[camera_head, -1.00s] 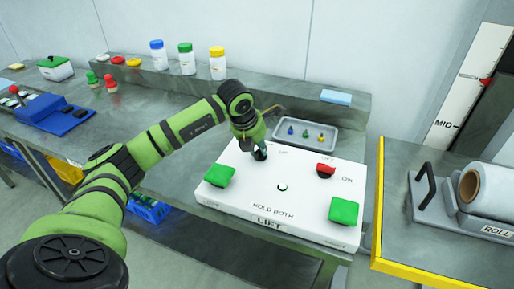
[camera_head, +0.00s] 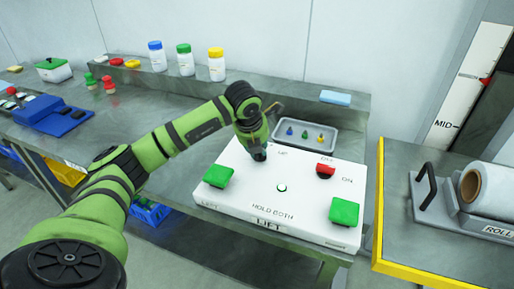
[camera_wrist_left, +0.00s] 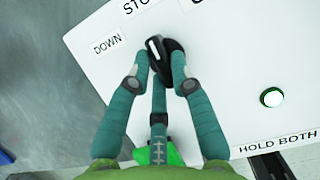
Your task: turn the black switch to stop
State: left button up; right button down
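The black switch (camera_wrist_left: 157,48) shows in the left wrist view on the white panel (camera_head: 245,207), with a white mark on its upper left end. A DOWN label (camera_wrist_left: 107,44) lies to its left, and a partly cut-off STOP label (camera_wrist_left: 135,5) lies above it. The white mark points up and left, roughly between these two. My left gripper (camera_wrist_left: 160,68) reaches down over the switch; its fingers converge and appear closed on its sides. In the head view my left gripper (camera_head: 257,150) hides most of the switch. My right gripper is in neither view.
The panel also bears two green buttons (camera_head: 218,176) (camera_head: 344,211), a red switch (camera_head: 325,171) and a small round white button (camera_head: 282,188). A grey tray (camera_head: 333,144) with small coloured pieces stands behind. A yellow-edged table (camera_head: 376,215) with a roll is at right.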

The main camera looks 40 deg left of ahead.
pick_arm(q)
jog(key=o, duration=0.4)
jog(key=shift+r, duration=0.1)
jog(key=v, duration=1.2)
jog(key=shift+s, duration=0.1)
